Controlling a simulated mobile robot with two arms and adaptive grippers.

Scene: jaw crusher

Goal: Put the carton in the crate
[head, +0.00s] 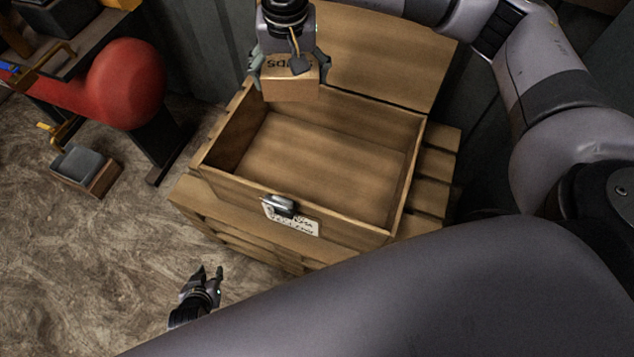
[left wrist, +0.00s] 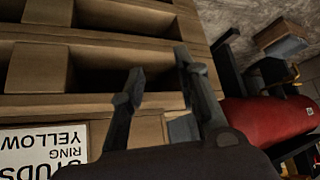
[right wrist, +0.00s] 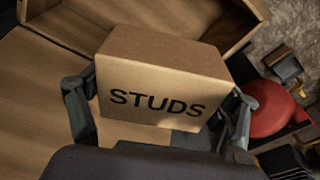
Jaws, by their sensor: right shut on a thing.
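A small brown carton (head: 290,86) marked STUDS is held at the back left of the open wooden crate (head: 203,181). My right gripper (head: 289,70) is shut on the carton, one finger on each side. In the right wrist view the carton (right wrist: 160,80) sits between the fingers, its lettering facing the camera. The carton appears above the crate's back wall; its exact height is hard to tell. The crate's lid stands open at the back, and its visible floor is bare. My left gripper (head: 207,277) is open and empty, low in front of the crate.
The crate stands on a wooden pallet (head: 440,165). A label (head: 291,218) and metal latch are on its front; the label (left wrist: 42,150) also shows in the left wrist view. A red rounded machine part (head: 125,84) and a small grey-topped box (head: 82,167) are at left.

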